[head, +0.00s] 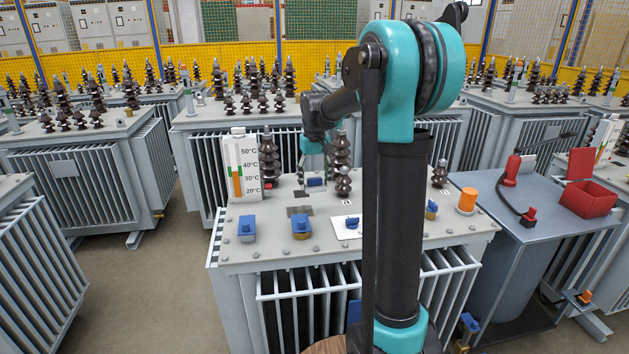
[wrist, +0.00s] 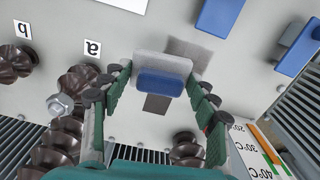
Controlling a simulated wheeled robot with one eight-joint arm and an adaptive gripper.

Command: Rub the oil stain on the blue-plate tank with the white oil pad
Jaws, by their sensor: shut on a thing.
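The blue-plate tank (head: 270,250) stands in the middle of the head view, with a blue plate (head: 354,308) partly hidden behind my arm on its front. My gripper (head: 314,170) is over its top, shut on the white oil pad (wrist: 163,65), which has a blue back; the pad also shows in the head view (head: 316,183). A grey patch (head: 299,211) lies on the lid, and in the wrist view (wrist: 196,48) the pad partly covers it. A smaller dark patch (wrist: 157,104) lies beside the pad. I cannot tell which is stain or shadow. Pad contact is unclear.
Dark ribbed insulators (head: 268,160) and a thermometer board (head: 242,168) stand close to my gripper. Blue fittings (head: 247,228) sit along the lid's front. A grey cabinet (head: 540,205) with a red bin (head: 590,200) stands at right. Other tanks surround this one.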

